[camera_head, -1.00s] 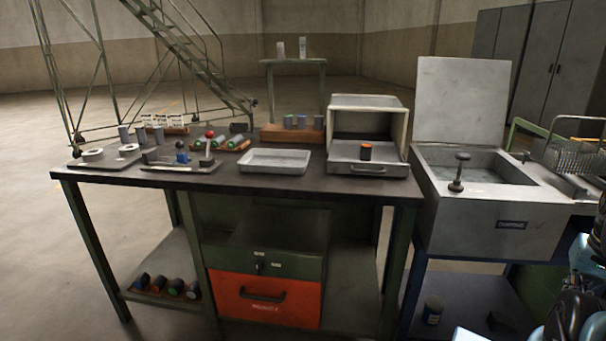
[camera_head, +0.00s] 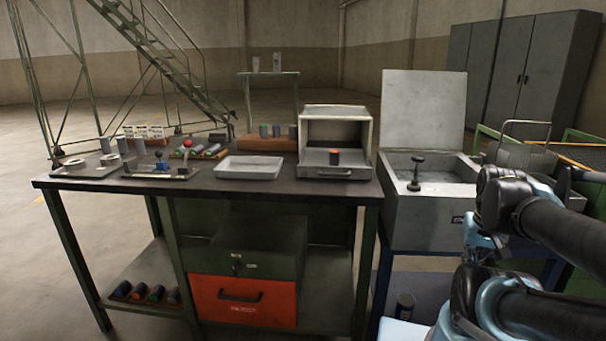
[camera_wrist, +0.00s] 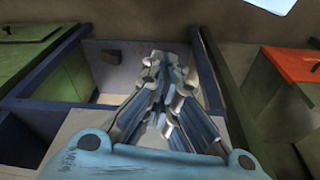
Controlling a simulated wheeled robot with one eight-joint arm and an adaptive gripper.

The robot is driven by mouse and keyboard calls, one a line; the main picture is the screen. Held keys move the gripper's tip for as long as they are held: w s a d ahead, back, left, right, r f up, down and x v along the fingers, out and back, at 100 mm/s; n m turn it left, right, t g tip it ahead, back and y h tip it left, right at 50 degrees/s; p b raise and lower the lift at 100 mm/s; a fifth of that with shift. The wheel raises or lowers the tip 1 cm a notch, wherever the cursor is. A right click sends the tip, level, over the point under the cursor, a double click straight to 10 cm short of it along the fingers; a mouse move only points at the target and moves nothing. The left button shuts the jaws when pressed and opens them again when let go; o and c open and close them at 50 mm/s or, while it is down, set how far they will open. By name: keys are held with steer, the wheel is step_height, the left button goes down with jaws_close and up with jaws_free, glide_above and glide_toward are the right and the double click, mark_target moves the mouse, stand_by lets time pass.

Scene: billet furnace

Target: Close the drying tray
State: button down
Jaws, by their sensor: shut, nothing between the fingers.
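The drying tray (camera_head: 323,173) is pulled out at the front of a small open-fronted metal box (camera_head: 336,109) on the right end of the bench. A handle (camera_head: 338,175) runs along the tray's front. My gripper (camera_wrist: 162,75) is shut and empty in the wrist view, apart from the tray. In the head view my arm is at the lower right, well right of the tray, and the fingertips cannot be made out.
A sink-like basin with a raised lid (camera_head: 424,111) stands right of the tray. A white shallow tray (camera_head: 249,168) lies to its left. A rack (camera_head: 268,144) holds several cans behind. An orange drawer (camera_head: 243,300) is below the bench. Floor is clear at left.

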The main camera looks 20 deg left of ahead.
steer(key=w+a+r+n, duration=0.6)
steer(key=a+r+n, duration=0.2)
steer(key=a+n, duration=0.15)
steer(key=w+a+r+n, duration=0.6)
steer(key=a+r+n, duration=0.15)
steer(key=n, duration=0.35)
steer(key=s+a+r+n+t, duration=0.1)
steer(key=a+r+n, duration=0.1)
steer(key=a+n, duration=0.6)
steer(key=s+a+r+n+y, duration=0.15)
steer(key=a+n, duration=0.25)
steer(key=a, duration=0.9)
steer(key=s+a+r+n+t+h, duration=0.1)
steer(key=a+r+n, duration=0.2)
steer(key=a+n, duration=0.5)
steer(key=w+a+f, duration=0.1)
steer(key=f, duration=0.1)
steer(key=w+a+f+m, duration=0.1)
steer(key=f, duration=0.2)
steer(key=w+a+f+m, duration=0.1)
steer(key=f, duration=0.2)
steer(key=shift+w+f+y, duration=0.2)
steer(key=shift+f+y, duration=0.05)
steer(key=w, duration=0.3)
steer(key=shift+a+f, duration=0.25)
steer(key=shift+a, duration=0.15)
steer(key=shift+w+a, duration=0.1)
steer(key=shift+w, duration=0.4)
